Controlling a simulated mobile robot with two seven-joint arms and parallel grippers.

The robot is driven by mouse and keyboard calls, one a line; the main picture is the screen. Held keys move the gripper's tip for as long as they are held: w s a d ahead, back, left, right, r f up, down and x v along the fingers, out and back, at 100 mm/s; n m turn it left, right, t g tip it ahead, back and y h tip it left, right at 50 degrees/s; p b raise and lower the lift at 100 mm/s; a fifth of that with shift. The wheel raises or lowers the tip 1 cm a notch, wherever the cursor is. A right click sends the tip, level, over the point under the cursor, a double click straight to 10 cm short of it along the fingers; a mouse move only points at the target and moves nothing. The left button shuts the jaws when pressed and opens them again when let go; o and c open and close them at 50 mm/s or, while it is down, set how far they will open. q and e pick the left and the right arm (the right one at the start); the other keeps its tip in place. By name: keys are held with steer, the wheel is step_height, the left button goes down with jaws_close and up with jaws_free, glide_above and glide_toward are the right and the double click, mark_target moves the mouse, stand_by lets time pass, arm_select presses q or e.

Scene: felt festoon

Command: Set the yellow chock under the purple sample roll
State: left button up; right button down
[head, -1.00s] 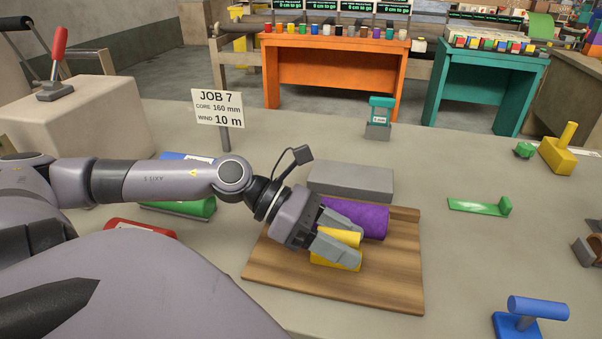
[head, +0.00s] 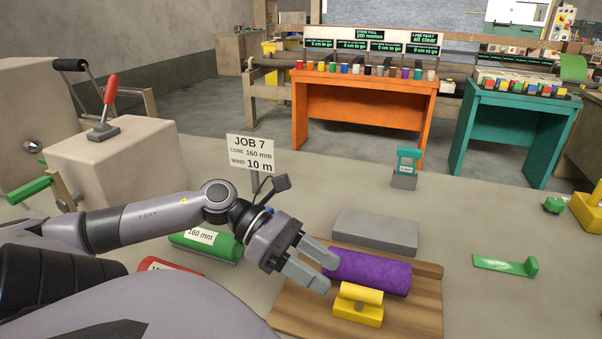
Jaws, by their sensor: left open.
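The purple sample roll (head: 370,270) lies on its side on a wooden board (head: 428,297). The yellow chock (head: 357,311), a block with a round yellow bar along its top, stands on the board at the near side of the roll. It sits close against the roll; I cannot tell whether they touch. My left gripper (head: 327,274) is open and empty, up and to the left of the chock, with its fingers near the roll's left end. My right gripper is not in view.
A grey block (head: 375,233) lies behind the board. A green roll marked 160 mm (head: 205,243) and a red one (head: 165,268) lie left. The JOB 7 sign (head: 251,155) stands behind my left arm. A green bracket (head: 506,265) lies right, with clear bench around it.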

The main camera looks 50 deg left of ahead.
arm_select(q)
steer(key=shift+v, duration=1.5)
steer(key=shift+s, duration=0.1)
